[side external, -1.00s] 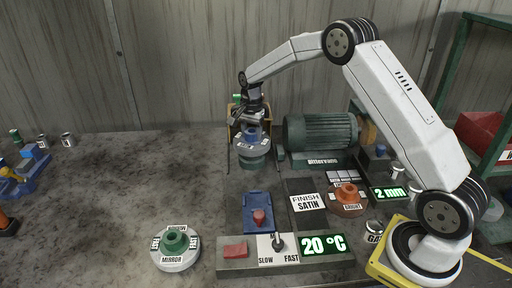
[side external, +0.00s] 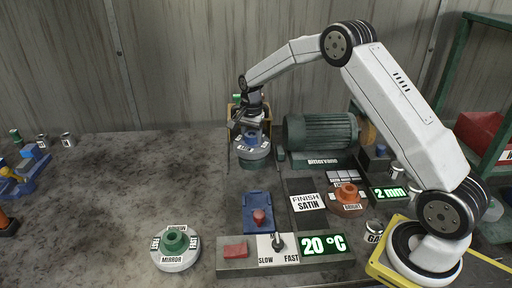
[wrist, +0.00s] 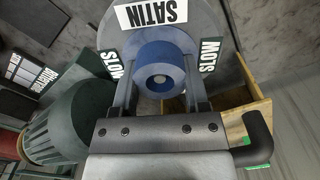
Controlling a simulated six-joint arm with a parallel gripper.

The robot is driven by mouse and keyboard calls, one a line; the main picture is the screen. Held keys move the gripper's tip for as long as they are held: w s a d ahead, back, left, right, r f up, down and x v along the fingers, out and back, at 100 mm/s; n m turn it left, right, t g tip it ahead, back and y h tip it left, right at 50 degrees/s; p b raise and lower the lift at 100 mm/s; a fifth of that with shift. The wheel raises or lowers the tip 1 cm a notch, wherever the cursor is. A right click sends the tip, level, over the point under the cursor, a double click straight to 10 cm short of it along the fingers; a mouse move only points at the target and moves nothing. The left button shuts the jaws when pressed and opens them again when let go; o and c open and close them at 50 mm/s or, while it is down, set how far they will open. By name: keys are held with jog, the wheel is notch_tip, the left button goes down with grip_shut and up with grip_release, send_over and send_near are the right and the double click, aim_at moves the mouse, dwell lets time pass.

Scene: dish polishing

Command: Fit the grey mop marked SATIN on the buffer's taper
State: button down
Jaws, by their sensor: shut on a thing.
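The grey mop (side external: 250,154) is in my gripper (side external: 252,130), left of the green buffer motor (side external: 320,132). In the wrist view the mop (wrist: 217,28) is a grey disc with a white SATIN label and SLOW labels. My fingers are shut on either side of its blue hub (wrist: 160,68). The mop is held flat in the side view, with a dark green round part (side external: 254,164) partly showing beneath it. The taper is not clearly visible, so I cannot tell whether the mop touches it.
A wooden box (wrist: 235,128) stands close behind the mop. The mop marked MIRROR (side external: 175,262) and the orange-hubbed one marked BRIGHT (side external: 346,209) lie on the bench. A FINISH SATIN card (side external: 307,202) lies before the motor. The left bench is mostly clear.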

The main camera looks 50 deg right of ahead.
jog(key=shift+f, duration=0.6)
dwell(0.7)
grip_release()
dwell(0.3)
jog(key=shift+r, duration=3.9)
